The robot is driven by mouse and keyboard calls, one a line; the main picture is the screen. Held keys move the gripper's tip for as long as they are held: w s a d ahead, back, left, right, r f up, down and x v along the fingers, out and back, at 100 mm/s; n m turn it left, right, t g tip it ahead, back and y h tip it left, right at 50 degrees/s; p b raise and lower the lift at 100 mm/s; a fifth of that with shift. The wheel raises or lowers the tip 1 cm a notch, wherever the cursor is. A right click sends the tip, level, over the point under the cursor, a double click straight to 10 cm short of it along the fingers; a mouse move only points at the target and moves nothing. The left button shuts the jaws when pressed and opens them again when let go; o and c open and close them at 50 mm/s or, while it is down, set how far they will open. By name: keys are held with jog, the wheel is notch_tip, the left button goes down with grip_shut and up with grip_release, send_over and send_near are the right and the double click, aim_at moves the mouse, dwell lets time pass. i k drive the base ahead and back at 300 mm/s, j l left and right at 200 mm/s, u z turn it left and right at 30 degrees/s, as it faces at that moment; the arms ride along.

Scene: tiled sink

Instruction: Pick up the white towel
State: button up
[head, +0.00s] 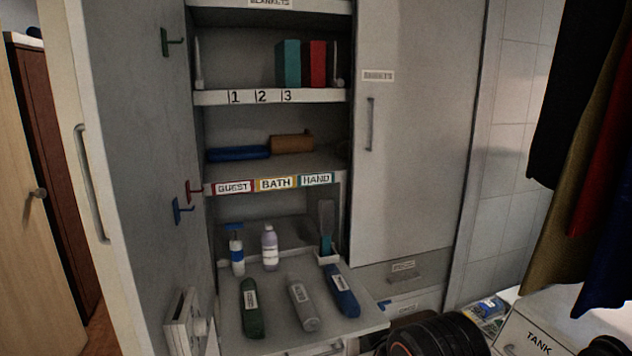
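No clearly white towel shows in the head view. The palest roll-shaped item is a grey one (303,305) with a small label, lying on the pulled-out low shelf (345,333) of the open cabinet. A dark green roll (252,308) lies to its left and a dark blue roll (341,291) to its right, both labelled. On the middle shelf above lie a blue roll (238,154) and a brown roll (291,143). I cannot read the small labels. My gripper is not recognisable in this view.
Behind the rolls stand a blue-and-white bottle (237,252), a pale bottle (269,248) and a small holder (327,257). The open left door (158,150) has hooks. A closed door (415,130) is on the right. Clothes (590,150) hang above a box marked TANK (535,338).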

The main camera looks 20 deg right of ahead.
aim_at(309, 319)
jog(key=j+z, duration=1.15)
